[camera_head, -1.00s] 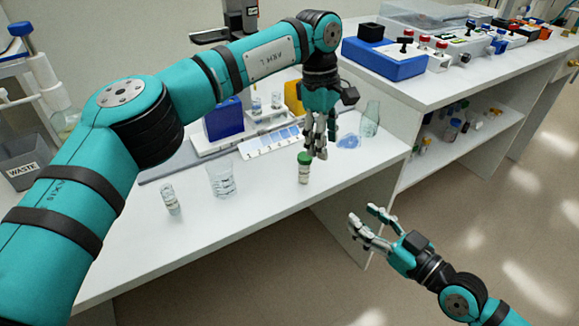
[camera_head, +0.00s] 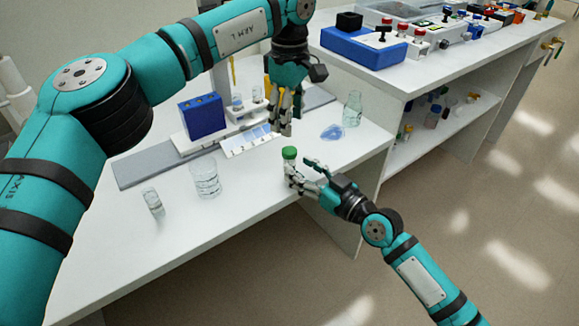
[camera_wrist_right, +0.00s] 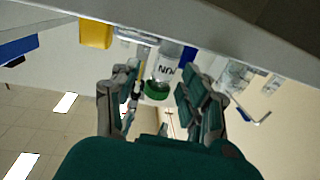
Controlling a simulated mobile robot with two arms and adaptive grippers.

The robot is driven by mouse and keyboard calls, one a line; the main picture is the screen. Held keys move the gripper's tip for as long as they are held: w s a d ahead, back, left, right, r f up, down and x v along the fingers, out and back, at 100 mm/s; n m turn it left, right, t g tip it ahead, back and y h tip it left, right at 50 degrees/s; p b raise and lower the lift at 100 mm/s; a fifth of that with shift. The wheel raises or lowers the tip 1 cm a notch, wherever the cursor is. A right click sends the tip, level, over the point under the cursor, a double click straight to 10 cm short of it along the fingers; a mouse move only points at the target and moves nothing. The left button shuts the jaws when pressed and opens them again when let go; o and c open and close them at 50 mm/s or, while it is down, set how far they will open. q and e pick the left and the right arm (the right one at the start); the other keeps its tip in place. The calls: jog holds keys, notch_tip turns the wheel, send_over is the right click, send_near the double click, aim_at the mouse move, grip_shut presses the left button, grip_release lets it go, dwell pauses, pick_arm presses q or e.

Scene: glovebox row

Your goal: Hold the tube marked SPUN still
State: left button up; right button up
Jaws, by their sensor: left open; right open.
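The tube (camera_head: 289,154) with a green cap stands upright near the front edge of the white bench. In the right wrist view the tube (camera_wrist_right: 160,70) appears upside down, and part of its label lettering shows. My right gripper (camera_head: 298,172) is open, with its fingers low beside the tube. In the right wrist view the tube shows between its two spread finger sets, and I cannot tell whether they touch it. My left gripper (camera_head: 284,124) is open and points down just above and behind the green cap.
A glass beaker (camera_head: 205,180) and a small vial (camera_head: 153,202) stand to the left. A blue block (camera_head: 202,117), a numbered white strip (camera_head: 247,141), a blue flat piece (camera_head: 332,132) and a glass bottle (camera_head: 352,108) stand behind. The bench front is mostly clear.

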aim_at(291, 162)
jog(key=shift+x, duration=1.95)
jog(key=shift+c, duration=0.2)
grip_shut()
